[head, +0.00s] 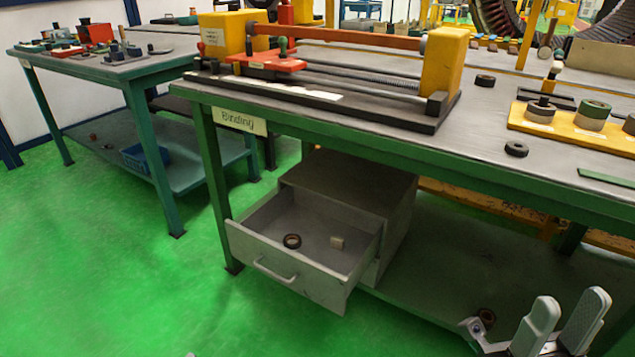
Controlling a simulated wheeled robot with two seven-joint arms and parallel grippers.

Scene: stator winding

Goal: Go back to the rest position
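My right gripper (571,303) is at the bottom right corner, in front of the workbench. Its two grey fingers point up and stand apart with nothing between them. The drawer (292,274) is pulled out, and a dark ring (292,241) and a small pale block (337,242) lie inside. My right gripper is to the right of the drawer and apart from it.
A yellow and red winding machine (447,68) stands on the bench. A yellow board (567,130) with round parts is at the right. A lower shelf (440,275) lies close behind my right gripper. The green floor (120,270) is clear at left.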

